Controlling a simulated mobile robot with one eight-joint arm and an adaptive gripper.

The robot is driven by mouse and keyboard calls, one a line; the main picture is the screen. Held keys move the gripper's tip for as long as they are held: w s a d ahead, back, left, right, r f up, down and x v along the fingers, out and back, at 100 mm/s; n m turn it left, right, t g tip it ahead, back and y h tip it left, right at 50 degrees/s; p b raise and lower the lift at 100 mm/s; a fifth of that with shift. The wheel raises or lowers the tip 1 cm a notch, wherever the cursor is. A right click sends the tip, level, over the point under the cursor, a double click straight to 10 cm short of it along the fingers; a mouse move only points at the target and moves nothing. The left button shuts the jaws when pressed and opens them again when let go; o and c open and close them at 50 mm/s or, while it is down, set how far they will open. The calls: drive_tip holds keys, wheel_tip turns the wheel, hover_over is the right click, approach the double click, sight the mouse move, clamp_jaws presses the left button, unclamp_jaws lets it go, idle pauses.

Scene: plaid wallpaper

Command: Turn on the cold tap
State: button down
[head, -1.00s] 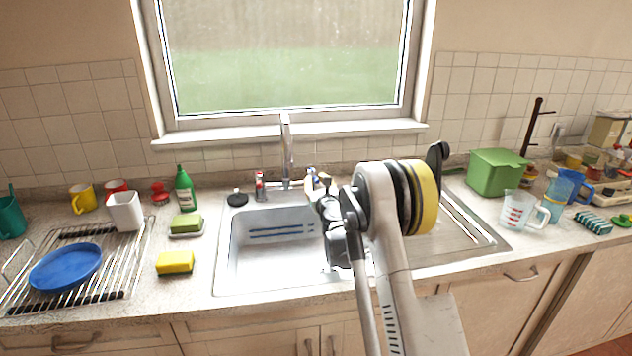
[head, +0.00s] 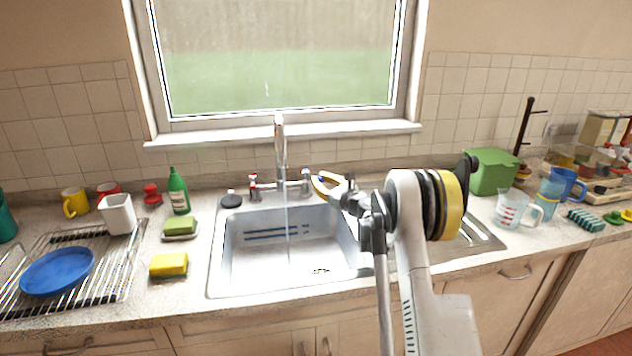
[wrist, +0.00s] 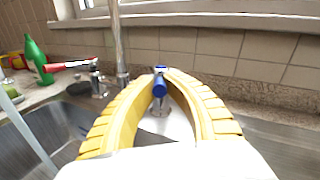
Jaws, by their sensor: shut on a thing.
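The cold tap, with a blue handle (wrist: 160,82), stands to the right of the tall chrome spout (head: 281,150). The spout also shows in the wrist view (wrist: 118,45). My gripper (head: 317,181) reaches the cold tap from the right. In the wrist view, the yellow-padded fingers of my gripper (wrist: 160,72) are shut on the blue handle, with its end showing between them. A thin stream of water (head: 287,225) runs from the spout into the sink (head: 265,270). The red-handled tap (head: 253,186) is left of the spout.
A black plug (head: 231,200), a green bottle (head: 178,191) and sponges stand left of the sink. A dish rack with a blue plate (head: 57,271) is further left. A green box (head: 492,171) and a measuring jug (head: 512,209) are on the right. The window sill (head: 285,135) runs behind.

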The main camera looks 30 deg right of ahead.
drive_tip(key=c, duration=1.4)
unclamp_jaws()
drive_tip(key=shift+a, duration=0.1)
drive_tip(key=s+d, duration=0.1)
drive_tip(key=s, duration=1.1)
drive_tip(key=shift+d, duration=0.25)
drive_tip(key=shift+w, duration=0.1)
